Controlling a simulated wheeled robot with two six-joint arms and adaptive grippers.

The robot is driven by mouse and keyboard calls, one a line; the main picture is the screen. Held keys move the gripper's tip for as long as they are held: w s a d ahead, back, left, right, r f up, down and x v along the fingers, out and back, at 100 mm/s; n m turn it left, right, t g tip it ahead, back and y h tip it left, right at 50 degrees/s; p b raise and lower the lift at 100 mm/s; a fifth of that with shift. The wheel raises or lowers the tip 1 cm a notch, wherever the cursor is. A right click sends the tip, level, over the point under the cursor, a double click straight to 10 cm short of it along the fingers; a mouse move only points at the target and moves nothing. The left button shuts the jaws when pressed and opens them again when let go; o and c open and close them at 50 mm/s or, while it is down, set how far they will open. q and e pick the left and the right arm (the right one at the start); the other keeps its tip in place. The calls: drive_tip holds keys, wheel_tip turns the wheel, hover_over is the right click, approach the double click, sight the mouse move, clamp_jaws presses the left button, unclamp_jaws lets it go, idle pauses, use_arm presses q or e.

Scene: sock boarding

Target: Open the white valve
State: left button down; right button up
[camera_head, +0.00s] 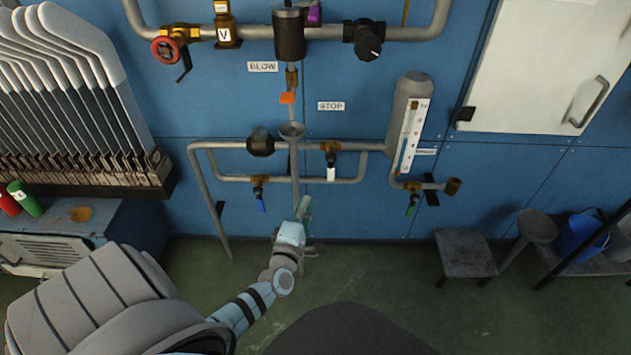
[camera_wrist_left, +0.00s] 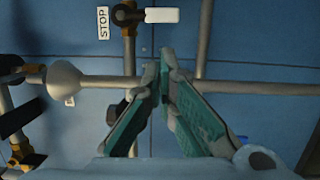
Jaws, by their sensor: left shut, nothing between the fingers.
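The white valve has a brass body on the grey pipework, and its white handle (camera_head: 331,173) hangs straight down in the head view. In the left wrist view, which is turned on its side, the white handle (camera_wrist_left: 161,15) sticks out to the right of the brass body (camera_wrist_left: 128,17) at the top edge. My left gripper (camera_head: 304,207) is below and left of the handle in the head view, apart from it. Its green-padded fingers (camera_wrist_left: 164,62) are shut with nothing between them. My right gripper is not in view.
A blue-handled valve (camera_head: 261,204) is left of my gripper, and a green-handled one (camera_head: 412,207) is further right. A vertical pipe with a funnel (camera_head: 291,131) runs close to my gripper. A STOP label (camera_head: 330,106) is above the white valve. A stool (camera_head: 464,248) stands at right.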

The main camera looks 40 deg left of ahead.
sight(331, 168)
use_arm(q)
drive_tip(key=b+x, duration=0.3)
drive_tip(key=x, duration=0.7)
drive_tip(key=shift+b, duration=0.4)
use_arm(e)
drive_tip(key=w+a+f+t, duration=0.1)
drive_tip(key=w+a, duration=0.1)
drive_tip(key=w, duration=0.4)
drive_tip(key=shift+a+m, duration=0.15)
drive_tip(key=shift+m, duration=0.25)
use_arm(q)
drive_tip(key=shift+d+f+b, duration=0.15)
drive_tip(key=shift+b, duration=0.15)
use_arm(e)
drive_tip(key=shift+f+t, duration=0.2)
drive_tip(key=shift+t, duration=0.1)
use_arm(q)
drive_tip(key=shift+w, duration=0.1)
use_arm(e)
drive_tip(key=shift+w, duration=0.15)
use_arm(q)
drive_tip(key=shift+f+n, duration=0.1)
drive_tip(key=shift+n, duration=0.3)
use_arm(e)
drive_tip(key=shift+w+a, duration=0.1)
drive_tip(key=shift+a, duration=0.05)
